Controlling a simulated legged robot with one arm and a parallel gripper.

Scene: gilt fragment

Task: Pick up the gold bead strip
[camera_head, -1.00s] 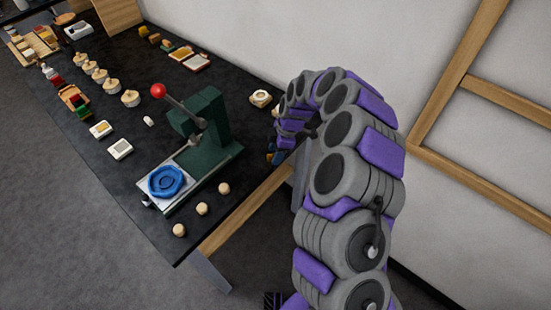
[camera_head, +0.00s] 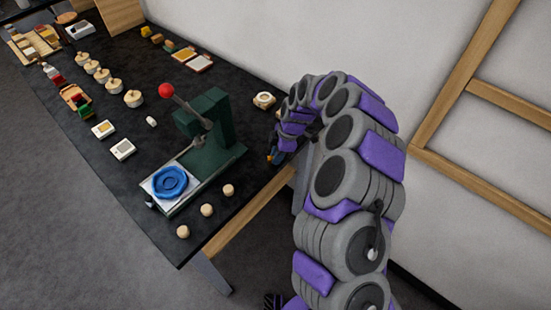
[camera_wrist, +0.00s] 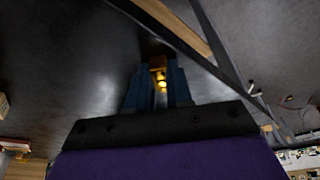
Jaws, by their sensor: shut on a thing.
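In the wrist view, my gripper (camera_wrist: 159,84) has two blue fingers closed on a small shiny gold piece, the gold bead strip (camera_wrist: 161,80). Its gold surface shows between the fingertips, with the rest hidden by the fingers. In the head view, my gripper (camera_head: 274,157) is at the right edge of the dark table, to the right of the green press. The strip cannot be made out there.
A green press (camera_head: 213,140) with a red-knobbed lever stands on the table (camera_head: 120,165). A blue ring-shaped piece (camera_head: 170,182) lies on its plate. Several round wooden knobs (camera_head: 207,210) sit along the near edge. A round cream piece (camera_head: 264,99) lies behind the press. A white wall rises behind.

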